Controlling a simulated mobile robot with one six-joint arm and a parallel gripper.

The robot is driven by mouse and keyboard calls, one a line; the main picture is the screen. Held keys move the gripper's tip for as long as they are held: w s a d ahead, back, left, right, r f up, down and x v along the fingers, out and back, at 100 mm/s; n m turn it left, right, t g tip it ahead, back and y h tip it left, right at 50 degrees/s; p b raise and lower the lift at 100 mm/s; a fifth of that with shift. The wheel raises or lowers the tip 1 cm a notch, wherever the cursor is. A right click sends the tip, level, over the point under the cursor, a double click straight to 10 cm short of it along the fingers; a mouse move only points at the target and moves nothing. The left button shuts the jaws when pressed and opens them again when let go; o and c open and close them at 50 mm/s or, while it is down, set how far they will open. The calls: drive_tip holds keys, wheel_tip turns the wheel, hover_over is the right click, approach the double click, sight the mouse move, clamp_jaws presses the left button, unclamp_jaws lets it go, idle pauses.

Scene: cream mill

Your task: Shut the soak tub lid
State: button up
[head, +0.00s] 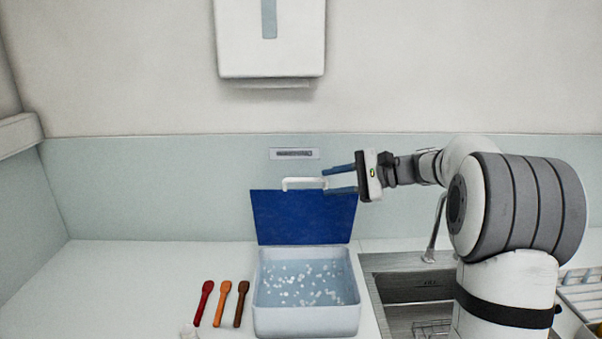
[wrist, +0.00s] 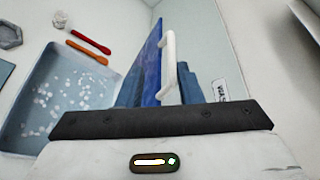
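The soak tub (head: 306,318) is a pale box on the counter with clear water and small white bits in it; it also shows in the wrist view (wrist: 45,130). Its blue lid (head: 300,218) stands upright at the tub's back edge, open. A white handle (head: 290,184) sits at the lid's top edge; in the wrist view the handle (wrist: 168,60) runs along the lid (wrist: 148,70). My gripper (head: 338,180) is at the lid's upper right corner with its blue fingers apart, one on each side of the lid in the wrist view (wrist: 158,85). I cannot tell whether they touch it.
Red (head: 203,300), orange (head: 222,303) and brown (head: 241,303) spoons lie left of the tub. A sink (head: 412,285) with a tap (head: 434,230) is to the right. A white dispenser (head: 235,45) hangs on the wall above.

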sight(312, 179)
drive_tip(key=shift+w+r+y, duration=0.3)
drive_tip(key=shift+w+r, duration=0.05)
drive_tip(key=shift+w, duration=0.2)
drive_tip(key=p+x, duration=0.2)
drive_tip(key=x, duration=0.5)
drive_tip(key=shift+w+a+f, duration=0.1)
drive_tip(key=shift+w+a, duration=0.05)
drive_tip(key=shift+a, duration=0.05)
clamp_jaws()
